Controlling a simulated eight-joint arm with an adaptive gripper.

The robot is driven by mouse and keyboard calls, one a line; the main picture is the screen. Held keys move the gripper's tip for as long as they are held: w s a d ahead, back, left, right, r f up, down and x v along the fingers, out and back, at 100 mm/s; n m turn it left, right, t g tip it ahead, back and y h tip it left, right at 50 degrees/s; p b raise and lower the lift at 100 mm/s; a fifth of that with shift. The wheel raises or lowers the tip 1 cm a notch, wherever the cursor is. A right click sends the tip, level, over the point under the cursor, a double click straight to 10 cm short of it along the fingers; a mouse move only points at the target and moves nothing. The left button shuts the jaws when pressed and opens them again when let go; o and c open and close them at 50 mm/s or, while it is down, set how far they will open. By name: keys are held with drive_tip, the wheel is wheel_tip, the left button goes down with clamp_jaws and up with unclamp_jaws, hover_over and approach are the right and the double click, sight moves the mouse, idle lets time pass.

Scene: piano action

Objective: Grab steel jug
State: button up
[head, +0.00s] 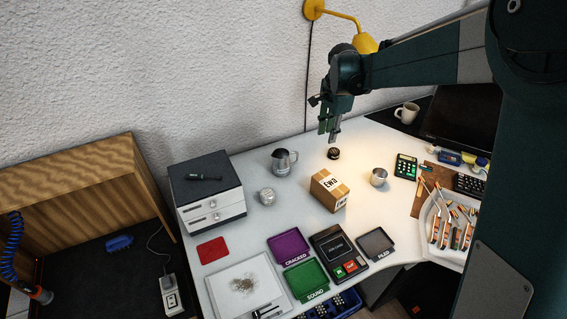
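The steel jug (282,165) stands upright on the white desk toward the back, right of the grey drawer unit. Its handle shows on its right side. My gripper (332,132) hangs above the back of the desk, pointing down, up and to the right of the jug and clearly apart from it. The fingers are small and dark in this view, and I cannot tell whether they are open or shut. I see nothing held between them.
A glass jar (266,196) stands in front of the jug. A cardboard box (328,190), steel cup (378,177) and dark round item (333,153) stand to the right. The drawer unit (207,189) is at left. Purple (288,246) and green trays (305,279) lie in front.

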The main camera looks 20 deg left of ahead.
sight(297, 160)
drive_tip(key=shift+w+a+f+m+g+h+p, duration=0.15)
drive_tip(key=shift+w+a+f+m, duration=0.4)
drive_tip(key=shift+a+f, duration=1.55)
drive_tip(key=shift+w+a+f+m+g+h+p, duration=0.2)
drive_tip(key=shift+w+a+f, duration=0.5)
drive_tip(key=shift+a+f, duration=1.35)
drive_tip(key=shift+w+a+f+m+g+y+p, duration=0.2)
drive_tip(key=shift+w+a+f+m, duration=0.4)
drive_tip(key=shift+a+f, duration=1.5)
drive_tip(key=shift+f, duration=0.1)
drive_tip(key=shift+w+f, duration=0.1)
drive_tip(key=shift+f, duration=1.1)
drive_tip(key=shift+f+b, duration=0.1)
drive_tip(key=shift+b, duration=0.2)
drive_tip(key=shift+f+b, duration=0.55)
drive_tip(key=shift+f, duration=1.95)
drive_tip(key=shift+c, duration=0.3)
